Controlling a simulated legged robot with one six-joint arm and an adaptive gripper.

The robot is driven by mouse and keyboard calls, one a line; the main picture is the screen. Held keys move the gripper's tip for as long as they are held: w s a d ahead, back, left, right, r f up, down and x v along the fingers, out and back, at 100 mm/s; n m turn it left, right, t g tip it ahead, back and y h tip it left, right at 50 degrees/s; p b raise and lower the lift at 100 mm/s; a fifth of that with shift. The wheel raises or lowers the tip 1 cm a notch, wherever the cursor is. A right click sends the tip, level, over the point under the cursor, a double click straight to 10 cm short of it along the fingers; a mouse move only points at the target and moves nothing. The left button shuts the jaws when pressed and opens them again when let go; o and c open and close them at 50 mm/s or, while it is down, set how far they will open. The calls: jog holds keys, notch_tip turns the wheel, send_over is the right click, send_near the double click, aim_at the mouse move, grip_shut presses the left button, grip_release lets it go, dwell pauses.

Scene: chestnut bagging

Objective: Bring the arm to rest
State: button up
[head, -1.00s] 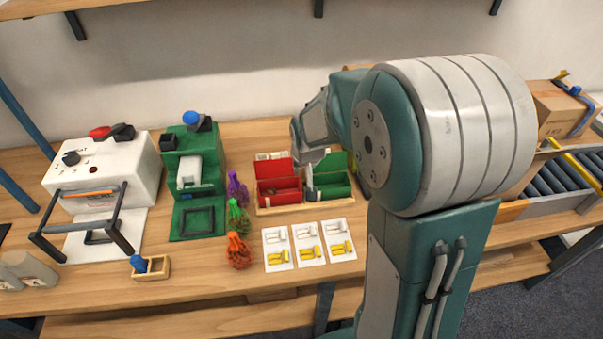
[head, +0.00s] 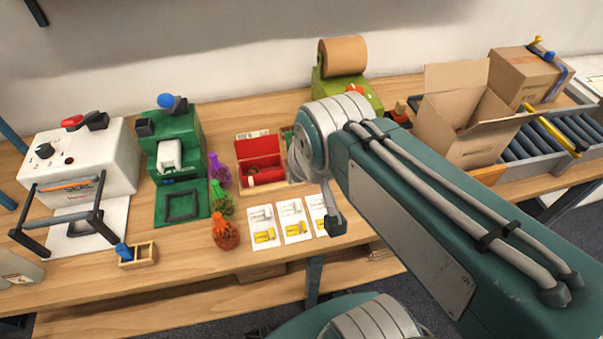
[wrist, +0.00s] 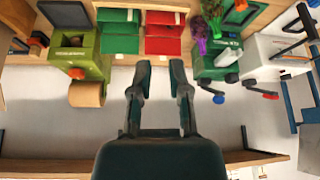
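My gripper (wrist: 160,68) shows in the wrist view with its two dark fingers apart and nothing between them. Beyond the fingertips the wrist view shows the red bin (wrist: 162,46) and the green bin (wrist: 119,44), with the picture upside down. In the head view my teal arm crosses the right half, its elbow over the bench near the bins. The gripper's fingers cannot be made out in that view. The red bin (head: 262,147) is partly visible there, and most of the green bin is hidden behind my arm.
A white sealer (head: 85,160) and green machine (head: 180,135) stand left. Purple, green and orange net bags (head: 226,232) lie beside white cards (head: 263,240). A paper-roll dispenser (head: 343,60), an open carton (head: 465,125) and a roller conveyor (head: 575,130) stand right. A shelf (wrist: 50,168) is behind.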

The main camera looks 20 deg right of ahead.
jog(key=s, duration=0.3)
jog(key=shift+a+r, duration=0.15)
jog(key=shift+a, duration=0.05)
